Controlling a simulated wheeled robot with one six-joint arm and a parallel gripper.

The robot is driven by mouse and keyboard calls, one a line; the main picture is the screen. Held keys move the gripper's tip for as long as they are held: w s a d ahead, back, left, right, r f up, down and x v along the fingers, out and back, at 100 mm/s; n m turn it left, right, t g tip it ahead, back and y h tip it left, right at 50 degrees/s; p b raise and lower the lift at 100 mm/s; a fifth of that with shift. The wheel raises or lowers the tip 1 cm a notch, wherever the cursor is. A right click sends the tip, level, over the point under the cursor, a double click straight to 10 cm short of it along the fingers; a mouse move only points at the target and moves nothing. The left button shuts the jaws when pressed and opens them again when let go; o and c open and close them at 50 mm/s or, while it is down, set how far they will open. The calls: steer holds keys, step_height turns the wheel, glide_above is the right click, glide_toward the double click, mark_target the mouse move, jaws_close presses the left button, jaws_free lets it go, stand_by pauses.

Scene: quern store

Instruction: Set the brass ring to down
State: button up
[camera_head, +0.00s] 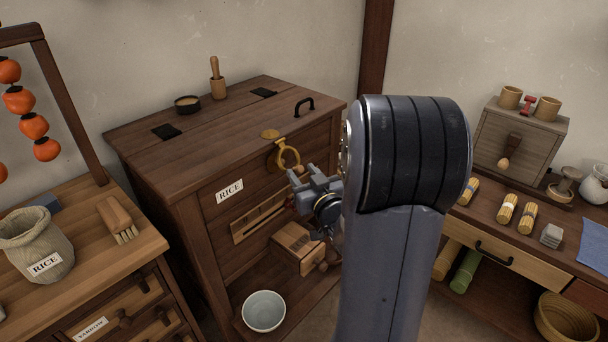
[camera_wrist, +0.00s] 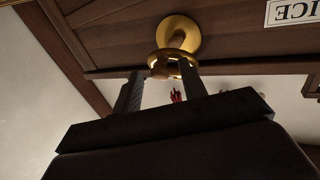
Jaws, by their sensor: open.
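The brass ring (camera_head: 296,158) is on the upper front of a dark wooden rice chest (camera_head: 188,215), just below the lid edge. It stands out from a round brass plate, and I cannot tell its exact angle. In the wrist view the ring (camera_wrist: 158,55) shows below its plate (camera_wrist: 180,30), right at my fingertips. My gripper (camera_head: 299,174) is open, close to the ring. In the wrist view its two fingers (camera_wrist: 160,76) reach up to the ring, one apparently overlapping its right part. Whether they touch it is unclear.
Side counters stand left and right.

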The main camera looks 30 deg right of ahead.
steer(key=shift+c, duration=0.4)
jaws_close()
steer(key=shift+f+b, duration=0.25)
steer(key=shift+b, duration=0.25)
steer(key=w+f+m+t+b, duration=0.1)
steer(key=t+b, duration=0.1)
steer(key=b, duration=0.5)
steer(key=w+a+f+m+t+h+b, duration=0.1)
steer(key=t+b, duration=0.1)
steer(key=b, duration=0.6)
steer(key=w+f+m+t+h+b, duration=0.1)
steer(key=w+b, duration=0.1)
steer(key=b, duration=0.6)
steer(key=shift+a+f+m+t, duration=0.25)
steer(key=shift+f+m+t, duration=0.05)
steer(key=shift+f+t, duration=0.1)
steer(key=shift+w+r+b, duration=0.1)
steer(key=shift+b, duration=0.25)
